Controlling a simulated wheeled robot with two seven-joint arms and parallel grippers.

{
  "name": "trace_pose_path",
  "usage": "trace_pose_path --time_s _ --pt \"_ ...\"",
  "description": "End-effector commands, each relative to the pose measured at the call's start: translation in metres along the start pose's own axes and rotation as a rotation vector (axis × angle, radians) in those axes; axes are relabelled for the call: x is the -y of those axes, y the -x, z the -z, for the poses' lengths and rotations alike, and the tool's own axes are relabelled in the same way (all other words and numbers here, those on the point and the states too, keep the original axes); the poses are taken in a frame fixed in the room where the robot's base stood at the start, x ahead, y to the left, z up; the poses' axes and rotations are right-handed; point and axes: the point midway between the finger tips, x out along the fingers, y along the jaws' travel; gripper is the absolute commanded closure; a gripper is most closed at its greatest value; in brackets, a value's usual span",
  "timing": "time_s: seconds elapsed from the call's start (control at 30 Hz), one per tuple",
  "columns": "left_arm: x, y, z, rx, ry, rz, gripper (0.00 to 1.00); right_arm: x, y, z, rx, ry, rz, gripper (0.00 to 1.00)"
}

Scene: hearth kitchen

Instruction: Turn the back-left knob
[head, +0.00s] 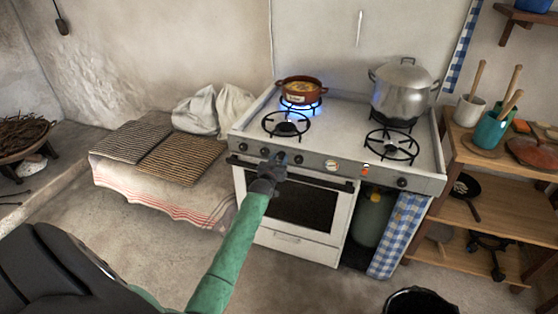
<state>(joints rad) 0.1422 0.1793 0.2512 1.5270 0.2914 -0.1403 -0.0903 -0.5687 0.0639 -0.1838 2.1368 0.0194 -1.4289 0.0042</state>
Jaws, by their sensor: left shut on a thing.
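A white gas stove (340,118) has a row of dark knobs (298,159) along its front panel. My left gripper (279,158) is at this panel, left of the middle, and is shut on one of the knobs, which it mostly hides. Which burner this knob belongs to cannot be told. The back-left burner (300,104) has a blue flame under a small red-brown pot (300,86). The front-left burner (286,126) is bare, with no flame visible. My right gripper is not in view.
A large lidded metal pot (403,92) stands on the back-right burner; the front-right burner (391,147) is bare. The oven door handle (330,184) runs just below the knobs. Wooden shelves (500,175) stand at the right, a cloth-covered bench (160,185) at the left.

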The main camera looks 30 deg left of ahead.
Motion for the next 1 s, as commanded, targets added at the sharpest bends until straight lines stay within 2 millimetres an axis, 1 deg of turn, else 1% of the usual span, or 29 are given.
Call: trace_pose_path --time_s 0.43,0.8,1.0 --pt "0.001 0.0 -0.001 0.001 0.408 0.0 0.88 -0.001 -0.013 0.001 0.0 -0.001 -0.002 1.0" --pt "0.001 0.0 -0.002 0.002 0.749 0.0 0.88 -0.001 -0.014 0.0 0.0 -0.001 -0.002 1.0" --pt "0.002 0.0 -0.002 0.001 0.897 0.001 0.88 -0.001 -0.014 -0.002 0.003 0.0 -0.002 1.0"
